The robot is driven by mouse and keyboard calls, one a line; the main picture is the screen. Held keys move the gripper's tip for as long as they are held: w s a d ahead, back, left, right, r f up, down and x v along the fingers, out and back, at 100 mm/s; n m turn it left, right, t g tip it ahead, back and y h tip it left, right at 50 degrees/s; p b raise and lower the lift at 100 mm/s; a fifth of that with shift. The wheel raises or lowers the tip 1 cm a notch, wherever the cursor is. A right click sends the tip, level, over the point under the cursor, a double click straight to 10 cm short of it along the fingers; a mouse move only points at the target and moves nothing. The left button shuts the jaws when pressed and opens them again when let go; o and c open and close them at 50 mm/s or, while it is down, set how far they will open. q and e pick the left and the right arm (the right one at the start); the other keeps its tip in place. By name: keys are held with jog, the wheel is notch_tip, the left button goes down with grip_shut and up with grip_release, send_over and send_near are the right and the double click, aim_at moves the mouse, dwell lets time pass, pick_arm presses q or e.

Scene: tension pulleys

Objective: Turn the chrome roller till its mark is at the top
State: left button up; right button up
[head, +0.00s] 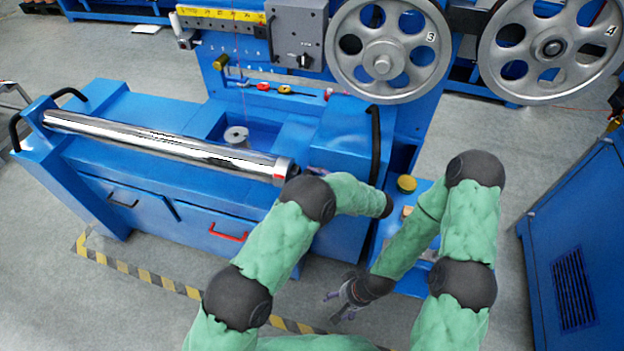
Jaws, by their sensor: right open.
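The chrome roller (160,141) lies across the top of the blue machine bench (100,172), in the left half of the head view. A grey collar (283,171) sits at its right end, with a small red patch low on the near side. My left arm reaches up to just beside this end and bends right; its gripper does not show. My right gripper (332,306) is open and empty, low in the middle of the view, over the floor in front of the bench and well apart from the roller.
Two large spoked grey wheels (381,65), numbered 3 and 4, stand on the blue frame behind. A small metal pulley (236,136) sits behind the roller. A red drawer handle (228,236) is on the bench front. A blue cabinet (575,225) stands at right, with clear floor before it.

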pick_arm(q)
jog(key=shift+w+r, duration=0.1)
jog(key=shift+r, duration=0.2)
jog(key=shift+w+r+m+g+p, duration=0.2)
jog(key=shift+m+g, duration=0.3)
jog(key=shift+m, duration=0.3)
jog(key=shift+w+r+m+g+p, duration=0.1)
jog(key=shift+m+g+p, duration=0.15)
jog(key=shift+m+g, duration=0.4)
jog(key=shift+w+r+m+g+p, duration=0.1)
jog(key=shift+r+m+g+p, duration=0.2)
jog(key=shift+m, duration=0.65)
jog(key=shift+f, duration=0.1)
jog(key=o, duration=1.1)
jog(key=shift+c, duration=0.2)
jog(key=shift+f, duration=0.2)
jog(key=shift+s+f, duration=0.15)
